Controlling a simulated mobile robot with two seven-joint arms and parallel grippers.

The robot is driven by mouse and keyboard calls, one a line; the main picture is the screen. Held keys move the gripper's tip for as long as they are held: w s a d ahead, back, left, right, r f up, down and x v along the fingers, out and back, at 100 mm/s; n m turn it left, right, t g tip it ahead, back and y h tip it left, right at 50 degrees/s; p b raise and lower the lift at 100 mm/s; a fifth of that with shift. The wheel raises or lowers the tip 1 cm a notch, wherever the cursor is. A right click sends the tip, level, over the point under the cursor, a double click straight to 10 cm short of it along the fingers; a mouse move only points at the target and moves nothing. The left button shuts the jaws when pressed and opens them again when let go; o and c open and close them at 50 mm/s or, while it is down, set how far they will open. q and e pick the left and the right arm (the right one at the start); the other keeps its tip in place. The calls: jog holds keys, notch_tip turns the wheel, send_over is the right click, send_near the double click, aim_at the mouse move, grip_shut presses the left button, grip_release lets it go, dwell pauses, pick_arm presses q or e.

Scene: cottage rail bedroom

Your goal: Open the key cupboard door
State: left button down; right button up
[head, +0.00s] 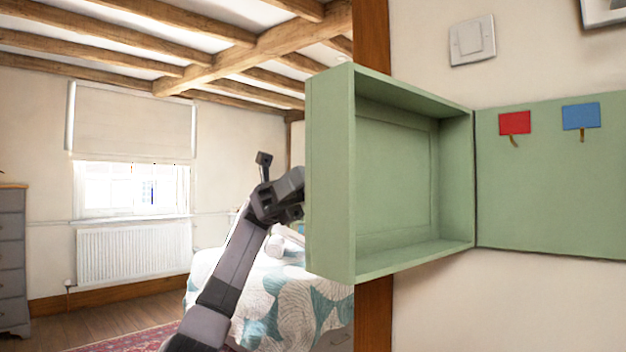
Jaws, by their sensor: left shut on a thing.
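The key cupboard door (330,180) is a deep green box-shaped lid, swung wide open to the left, its hollow inside facing me. It meets the green back panel (550,200) along an upright edge on the right. A red tag (514,123) and a blue tag (581,116) hang on that panel, each with a small brass-coloured key part below. My left gripper (291,188) reaches behind the door's outer left side. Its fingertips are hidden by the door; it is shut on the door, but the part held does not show. My right gripper is out of view.
A light switch (472,41) is on the wall above the cupboard, and a picture frame (604,10) is at the top right. A wooden post (374,315) stands behind the door. A bed (270,285) is behind my left arm. A grey chest of drawers (12,260) stands far left.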

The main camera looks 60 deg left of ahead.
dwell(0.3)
pick_arm(q)
jog(key=c, duration=0.7)
grip_release()
jog(key=shift+c, duration=0.2)
jog(key=shift+a, duration=0.1)
jog(key=p+v, duration=0.2)
jog(key=v, duration=0.5)
